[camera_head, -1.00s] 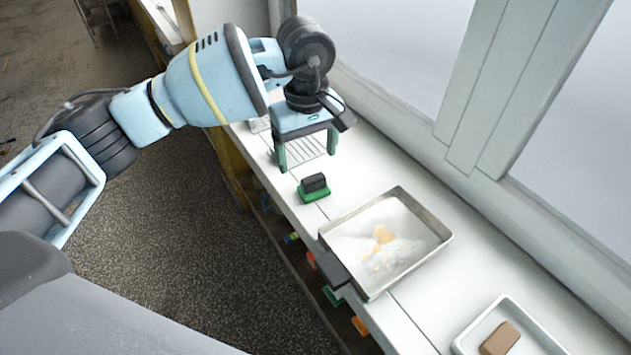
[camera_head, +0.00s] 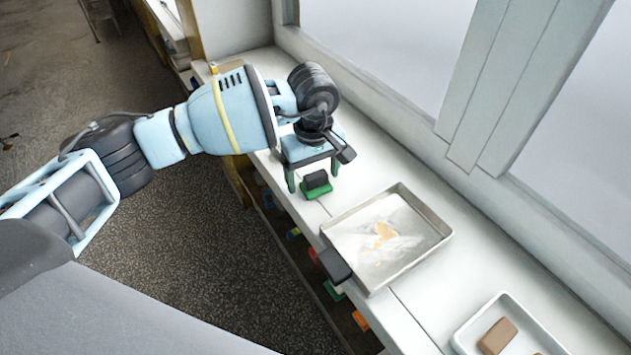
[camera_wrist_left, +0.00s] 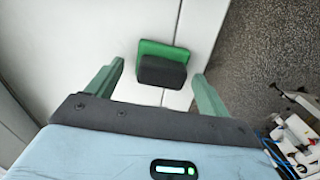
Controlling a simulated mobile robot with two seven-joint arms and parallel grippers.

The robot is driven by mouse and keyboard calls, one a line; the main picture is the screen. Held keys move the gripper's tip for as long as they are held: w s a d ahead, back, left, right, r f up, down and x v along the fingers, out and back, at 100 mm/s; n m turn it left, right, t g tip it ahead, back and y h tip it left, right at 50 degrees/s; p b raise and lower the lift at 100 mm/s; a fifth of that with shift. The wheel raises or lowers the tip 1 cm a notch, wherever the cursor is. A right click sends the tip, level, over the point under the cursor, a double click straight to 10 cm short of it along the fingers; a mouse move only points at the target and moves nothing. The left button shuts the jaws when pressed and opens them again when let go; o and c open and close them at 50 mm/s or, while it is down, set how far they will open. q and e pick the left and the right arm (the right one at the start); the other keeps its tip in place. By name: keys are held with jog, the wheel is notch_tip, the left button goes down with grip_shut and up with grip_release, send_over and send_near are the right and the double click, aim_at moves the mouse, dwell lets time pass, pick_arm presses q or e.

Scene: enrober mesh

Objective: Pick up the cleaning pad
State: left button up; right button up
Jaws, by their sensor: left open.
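The cleaning pad (camera_head: 316,188) has a green base with a dark grip block on top and sits on the white counter. It also shows in the left wrist view (camera_wrist_left: 163,66), ahead of the fingers and near the counter's edge. My left gripper (camera_head: 312,184) is open, its two green fingers pointing down above the counter. In the wrist view the left gripper (camera_wrist_left: 156,78) has one finger to each side of the pad, with gaps between. Whether the fingertips are down at pad height I cannot tell. My right gripper is not in view.
A metal tray (camera_head: 447,235) with a dark handle and crumb-like residue stands on the counter (camera_head: 408,302) nearby. A white dish (camera_head: 462,341) with a brown block lies nearer the front. Window frames border the far side. Coloured items show on a shelf below.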

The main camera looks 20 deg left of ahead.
aim_at(313, 172)
pick_arm(q)
jog(key=shift+c, duration=0.3)
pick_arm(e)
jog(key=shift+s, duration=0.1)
pick_arm(q)
jog(key=c, duration=1)
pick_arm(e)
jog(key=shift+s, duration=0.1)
pick_arm(q)
jog(key=shift+r, duration=0.15)
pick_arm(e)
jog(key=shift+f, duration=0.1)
pick_arm(q)
jog(key=shift+r, duration=0.55)
notch_tip(313, 172, up, 2)
jog(key=shift+s+r, duration=0.15)
jog(key=s, duration=0.5)
jog(key=s+a+r+b, duration=0.1)
jog(key=s, duration=0.4)
jog(key=s+a, duration=0.1)
jog(key=s, duration=0.4)
jog(key=shift+s+r, duration=0.2)
jog(key=shift+s, duration=0.05)
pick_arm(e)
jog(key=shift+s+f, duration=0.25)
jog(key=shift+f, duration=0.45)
